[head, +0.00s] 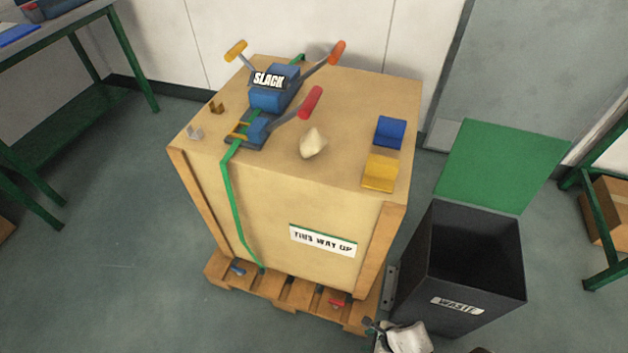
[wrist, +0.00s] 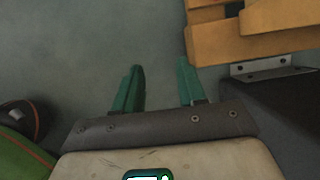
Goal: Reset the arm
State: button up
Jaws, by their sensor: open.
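My gripper (wrist: 160,82) shows in the wrist view with its two teal fingers apart and nothing between them, over bare grey floor. In the head view my white wrist is at the bottom edge, between the pallet and the waste bin, and the fingers are hard to make out. In the wrist view the wooden pallet (wrist: 280,30) is at the upper right, and the dark side of the waste bin (wrist: 280,115) is at the right. The gripper appears apart from both.
A large crate (head: 290,205) stands on the pallet (head: 285,288). On top are a blue strap tensioner marked SLACK (head: 272,92), a pale lump (head: 313,143), and blue (head: 390,132) and yellow (head: 380,172) blocks. The waste bin (head: 470,245) is open.

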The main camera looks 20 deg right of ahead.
jog(key=w+a+r+m+t+h+p, duration=0.1)
jog(key=w+r+m+t+h, duration=0.1)
jog(key=w+r+m, duration=0.3)
jog(key=w+r+m+t+h+p, duration=0.1)
jog(key=w+r+m+t, duration=0.2)
jog(key=w, duration=0.4)
jog(key=w+d+r+m+h+p, duration=0.2)
jog(key=d+r+m+h, duration=0.15)
jog(key=r+m, duration=0.85)
jog(key=s+d+r+m+g+y+p, duration=0.1)
jog(key=s+r+m+g+p, duration=0.2)
jog(key=s+r+m, duration=0.8)
jog(key=s+r+m+g+y+p, duration=0.1)
jog(key=s+r+m+g+p, duration=0.2)
jog(key=s+r+m, duration=0.7)
notch_tip(320, 180, up, 5)
jog(key=m, duration=0.6)
jog(key=shift+s+d+f+g+y, duration=0.15)
jog(key=shift+s+d+g+y, duration=0.2)
jog(key=shift+g, duration=0.05)
